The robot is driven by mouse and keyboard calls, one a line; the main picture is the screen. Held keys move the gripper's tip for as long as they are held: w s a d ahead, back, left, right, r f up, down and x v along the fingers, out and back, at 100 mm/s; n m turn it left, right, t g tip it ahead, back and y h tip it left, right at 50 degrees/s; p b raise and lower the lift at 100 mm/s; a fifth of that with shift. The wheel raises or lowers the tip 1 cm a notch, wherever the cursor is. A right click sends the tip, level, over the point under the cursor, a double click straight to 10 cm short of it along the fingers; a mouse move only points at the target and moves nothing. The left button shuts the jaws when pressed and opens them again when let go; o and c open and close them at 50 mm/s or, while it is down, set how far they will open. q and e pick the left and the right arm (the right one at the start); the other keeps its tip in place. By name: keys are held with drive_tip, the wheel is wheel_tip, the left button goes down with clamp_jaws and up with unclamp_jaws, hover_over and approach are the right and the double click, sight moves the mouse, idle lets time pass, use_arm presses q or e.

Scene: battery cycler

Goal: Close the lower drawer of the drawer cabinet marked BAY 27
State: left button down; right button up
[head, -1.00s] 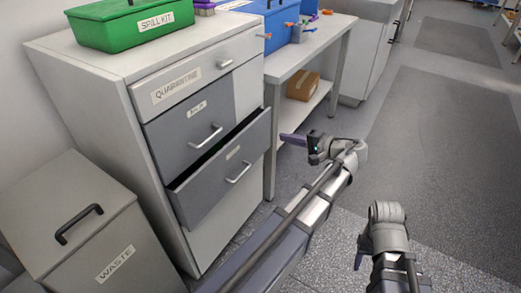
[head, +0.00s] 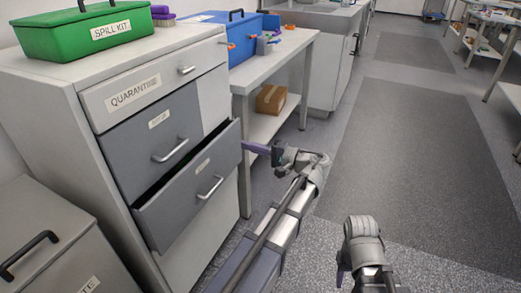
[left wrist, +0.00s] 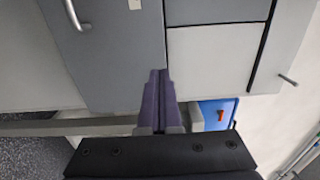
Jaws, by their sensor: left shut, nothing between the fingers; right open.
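The lower drawer (head: 190,195) of the grey cabinet stands partly open, its dark front jutting out below the upper drawer (head: 155,140), whose small label is too blurred to read. Its bar handle (head: 209,188) is on the front. My left gripper (head: 247,147) is shut and empty, its purple fingers pointing left at the drawer front's right edge. In the left wrist view, the fingertips (left wrist: 158,75) overlap the edge of the drawer front (left wrist: 105,55); I cannot tell whether they touch. My right gripper (head: 342,275) is low in the head view, away from the cabinet, its fingers partly hidden.
A QUARANTINE drawer (head: 133,92) is shut above. A green spill kit (head: 85,32) stands on the cabinet. A waste bin (head: 45,235) is at the left. A bench (head: 275,58) with a box (head: 271,98) beneath stands beyond. The floor at the right is clear.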

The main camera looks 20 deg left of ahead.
sight(222, 138)
use_arm(q)
drive_tip(key=a, duration=0.7)
drive_tip(key=shift+w+a, duration=0.1)
drive_tip(key=a, duration=0.4)
drive_tip(key=shift+w, duration=0.15)
drive_tip(key=shift+a+r, duration=0.1)
drive_tip(key=shift+a, duration=0.05)
